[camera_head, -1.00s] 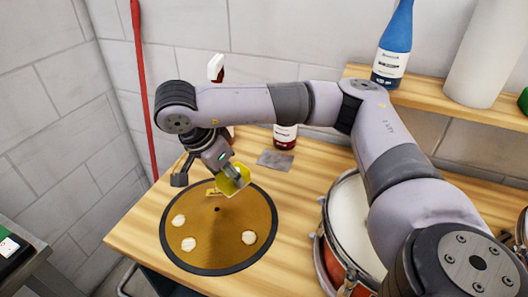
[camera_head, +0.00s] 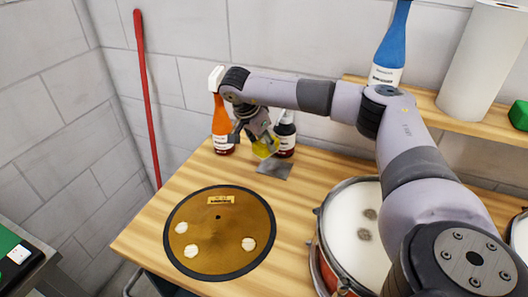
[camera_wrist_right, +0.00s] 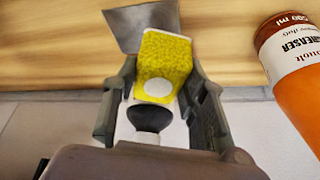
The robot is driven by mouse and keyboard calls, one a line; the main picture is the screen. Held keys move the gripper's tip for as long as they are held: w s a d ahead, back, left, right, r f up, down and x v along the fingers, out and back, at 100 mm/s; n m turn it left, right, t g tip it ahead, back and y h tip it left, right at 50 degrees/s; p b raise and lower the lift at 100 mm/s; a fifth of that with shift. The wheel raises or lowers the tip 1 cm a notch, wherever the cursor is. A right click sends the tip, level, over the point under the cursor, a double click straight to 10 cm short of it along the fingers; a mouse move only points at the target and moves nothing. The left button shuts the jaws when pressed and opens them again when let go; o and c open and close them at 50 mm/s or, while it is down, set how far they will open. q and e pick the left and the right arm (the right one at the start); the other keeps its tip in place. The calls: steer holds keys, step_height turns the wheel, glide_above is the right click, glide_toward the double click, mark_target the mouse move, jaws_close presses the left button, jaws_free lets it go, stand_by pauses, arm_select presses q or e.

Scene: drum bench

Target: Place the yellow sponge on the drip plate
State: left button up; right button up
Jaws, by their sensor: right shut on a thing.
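The yellow sponge (camera_head: 265,148) is held in my right gripper (camera_head: 259,143). In the right wrist view the sponge (camera_wrist_right: 166,62) sits between the two fingers, with a pale round patch on its near end. The sponge appears to be above the bench, apart from the plate. My left gripper is not in view.
An orange spray bottle (camera_head: 222,130) and a dark-capped bottle (camera_head: 285,136) stand close to either side of my right gripper. A round brown cymbal (camera_head: 220,255) lies in front, with pale patches. A drum (camera_head: 349,215) stands to the right. The wall is behind.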

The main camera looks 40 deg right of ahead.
steer(key=shift+f, duration=0.25)
step_height(320, 180, down, 4)
steer(key=shift+r+p, duration=0.1)
steer(key=shift+p, duration=0.45)
steer(key=shift+d+f+p, duration=0.15)
steer(key=shift+f+p, duration=0.05)
steer(key=shift+p, duration=0.1)
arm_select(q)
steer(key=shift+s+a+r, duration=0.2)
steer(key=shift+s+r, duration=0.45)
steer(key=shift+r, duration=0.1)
arm_select(e)
steer(key=shift+f, duration=0.25)
steer(key=o, duration=1)
steer(key=shift+f, duration=0.1)
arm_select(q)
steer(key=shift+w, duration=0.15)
